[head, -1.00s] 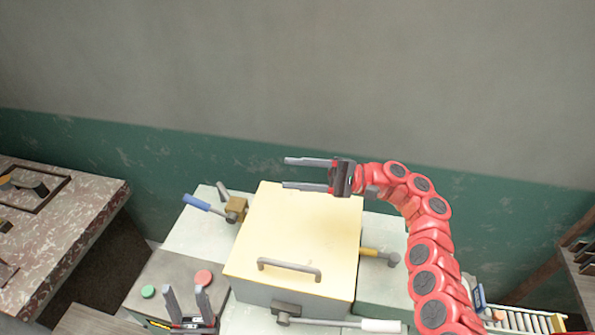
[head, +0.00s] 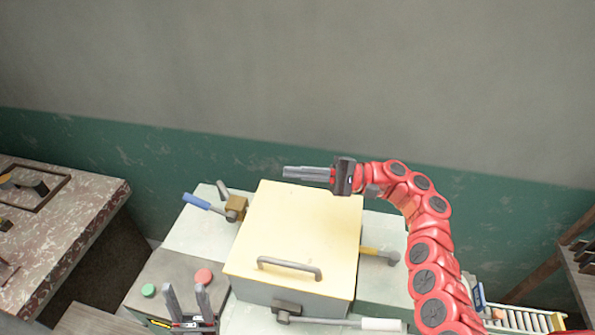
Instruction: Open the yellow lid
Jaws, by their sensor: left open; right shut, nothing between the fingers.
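The yellow lid (head: 297,225) lies flat and closed on a grey box (head: 285,298) in the middle of the head view. A grey bar handle (head: 290,268) runs along the lid's near edge. My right gripper (head: 286,172) is shut and empty, above and beyond the lid's far edge, pointing left. My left gripper (head: 187,290) is at the bottom, left of the box's near corner; its two upright fingers are apart with nothing between them. Neither gripper touches the handle.
Green (head: 148,291) and red (head: 203,276) buttons sit left of the box. A stone-topped table (head: 85,205) stands at far left. A roller rack (head: 522,319) is at lower right.

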